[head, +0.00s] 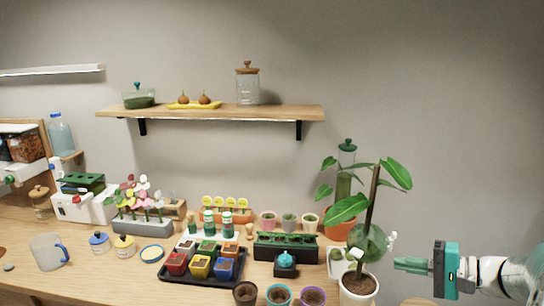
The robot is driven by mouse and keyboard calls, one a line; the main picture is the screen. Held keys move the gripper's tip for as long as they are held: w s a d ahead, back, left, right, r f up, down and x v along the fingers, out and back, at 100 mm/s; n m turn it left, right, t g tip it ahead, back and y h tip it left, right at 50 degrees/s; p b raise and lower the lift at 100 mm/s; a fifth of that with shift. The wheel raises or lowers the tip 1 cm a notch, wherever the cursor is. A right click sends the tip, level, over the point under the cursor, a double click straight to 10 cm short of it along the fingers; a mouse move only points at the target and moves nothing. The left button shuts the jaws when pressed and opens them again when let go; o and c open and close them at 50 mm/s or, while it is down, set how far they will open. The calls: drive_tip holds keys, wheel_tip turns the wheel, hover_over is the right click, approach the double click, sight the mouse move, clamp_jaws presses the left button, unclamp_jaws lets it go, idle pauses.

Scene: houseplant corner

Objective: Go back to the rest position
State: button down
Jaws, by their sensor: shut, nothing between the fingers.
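My gripper (412,264) is at the lower right of the head view, with its teal and black body and green fingers pointing left. The fingers are shut with nothing held between them. The fingertips are close to the right side of a potted plant (358,285) with a white pot, a brown stake and large green leaves. I cannot tell whether they touch it. My white arm reaches in from the right edge.
The wooden bench (110,282) holds a black tray (203,280) of coloured pots, a grey flower planter (142,227), a glass jug (47,252) and several small pots at the front edge. A shelf (220,113) hangs above. The wall area above my gripper is clear.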

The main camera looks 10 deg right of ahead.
drive_tip(key=s+a+f+n+g+h, duration=0.1)
drive_tip(key=s+a+n+g+h, duration=0.15)
drive_tip(key=a, duration=0.55)
drive_tip(key=s+a+f+n+g+h, duration=0.15)
drive_tip(key=a+g, duration=0.25)
drive_tip(key=a, duration=0.4)
drive_tip(key=s+a+r+n+t+h, duration=0.1)
drive_tip(key=s+a+r+n+h, duration=0.1)
drive_tip(key=s+a+n+h, duration=0.4)
drive_tip(key=shift+s+a+n+t+h, duration=0.35)
drive_tip(key=shift+s+a, duration=0.25)
drive_tip(key=shift+s, duration=0.95)
drive_tip(key=shift+r, duration=0.1)
